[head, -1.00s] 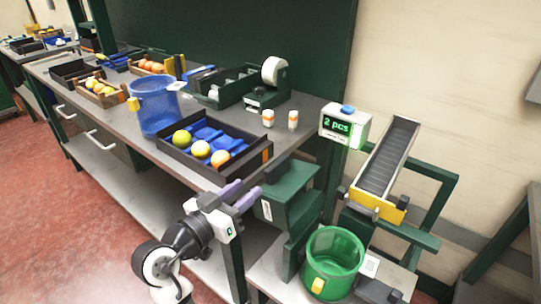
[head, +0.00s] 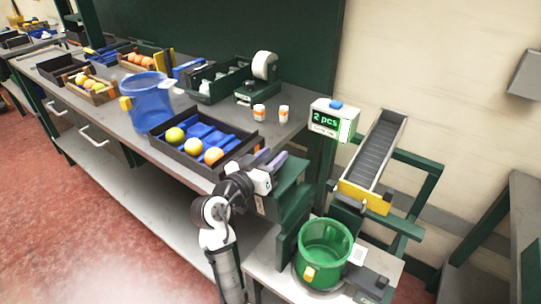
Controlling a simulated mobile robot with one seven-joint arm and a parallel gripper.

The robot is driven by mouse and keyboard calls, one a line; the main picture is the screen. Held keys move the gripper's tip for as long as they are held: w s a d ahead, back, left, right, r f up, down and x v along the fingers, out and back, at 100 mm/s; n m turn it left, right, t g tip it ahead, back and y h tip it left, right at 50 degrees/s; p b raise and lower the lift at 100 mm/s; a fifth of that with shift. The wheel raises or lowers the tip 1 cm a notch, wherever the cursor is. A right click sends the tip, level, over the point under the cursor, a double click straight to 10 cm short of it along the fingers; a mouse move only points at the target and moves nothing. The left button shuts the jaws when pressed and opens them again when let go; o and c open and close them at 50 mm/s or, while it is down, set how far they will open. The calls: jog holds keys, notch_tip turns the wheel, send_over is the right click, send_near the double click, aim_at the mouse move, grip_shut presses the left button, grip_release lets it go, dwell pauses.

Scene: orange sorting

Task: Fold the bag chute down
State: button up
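The chute (head: 376,152) is a grey ribbed slide with pale side walls at the right. It slopes down toward me, and a yellow plate (head: 364,197) crosses its low front end. A green bucket (head: 325,250) with a yellow tag stands below and in front of it. My gripper (head: 271,160) has two purple fingers that look apart, with nothing visible between them. It is over the front edge of the bench, by a dark green box-like part (head: 290,185), left of the chute and not touching it.
A counter box (head: 333,120) reading "2 pcs" stands left of the chute. A black tray (head: 205,143) with fruit, a blue bucket (head: 151,100) and two small bottles (head: 271,113) are on the bench (head: 120,113). Green frame bars (head: 420,200) stand right of the chute.

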grip_shut()
jog(key=shift+d, duration=0.1)
dwell(0.3)
